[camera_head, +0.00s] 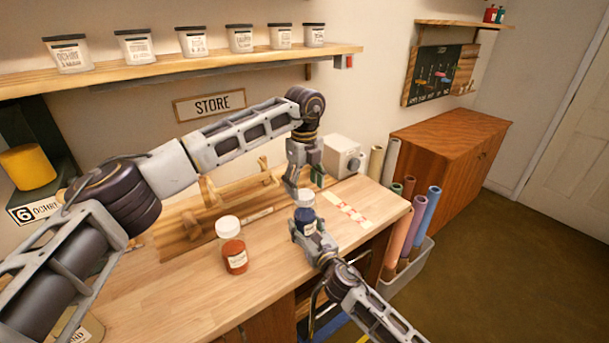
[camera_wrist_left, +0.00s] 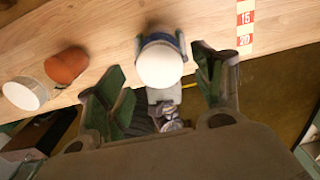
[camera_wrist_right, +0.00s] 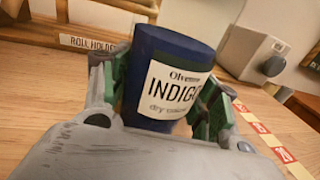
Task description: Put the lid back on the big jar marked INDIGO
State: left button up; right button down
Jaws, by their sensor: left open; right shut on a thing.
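The big INDIGO jar (camera_wrist_right: 175,80) is dark blue with a white label. My right gripper (camera_head: 306,232) is shut on it and holds it at the table's right side; the jar also shows in the head view (camera_head: 305,216). A white round lid (camera_wrist_left: 160,65) lines up over the jar in the left wrist view and shows above its blue body in the head view (camera_head: 305,197). The right wrist view shows no lid on the jar's top, so I cannot tell whether they touch. My left gripper (camera_head: 305,190) points down, open, its fingers apart on either side of the lid.
An orange jar (camera_head: 235,257) and a white-topped thing (camera_head: 228,228) stand left of the blue jar. A wooden roll holder (camera_head: 210,210) is behind. A red-and-white strip (camera_head: 350,207) lies to the right. A bin of rolls (camera_head: 408,262) stands beyond the table's right edge.

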pick_arm(q)
jog(key=shift+f, duration=1.35)
jog(key=c, duration=1.1)
jog(key=shift+o, duration=0.2)
